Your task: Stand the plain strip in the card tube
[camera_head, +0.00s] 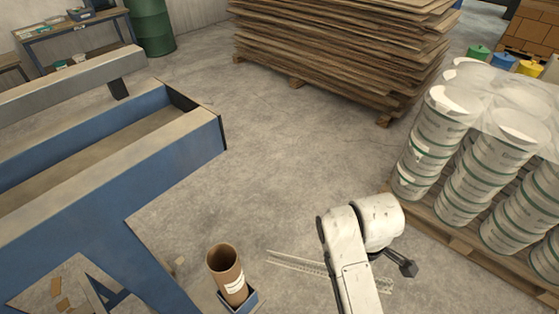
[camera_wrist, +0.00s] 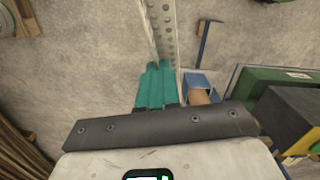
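The card tube (camera_head: 228,269) is a brown open cylinder with a white label, standing upright in a small blue holder. Two long pale strips run side by side left of my arm; the plain strip (camera_head: 291,257) lies beside one with a row of holes. In the wrist view the plain strip (camera_wrist: 150,25) runs towards my gripper (camera_wrist: 157,68), whose teal fingers are close together. Whether they touch or hold a strip I cannot tell. My arm hides the gripper in the head view.
The blue holder (camera_head: 246,303) stands next to a blue machine frame (camera_head: 165,208) on the left. Shrink-wrapped buckets (camera_head: 464,155) stand on a pallet at right. Stacked brown sheets (camera_head: 330,45) stand at the back. The concrete floor between is mostly clear.

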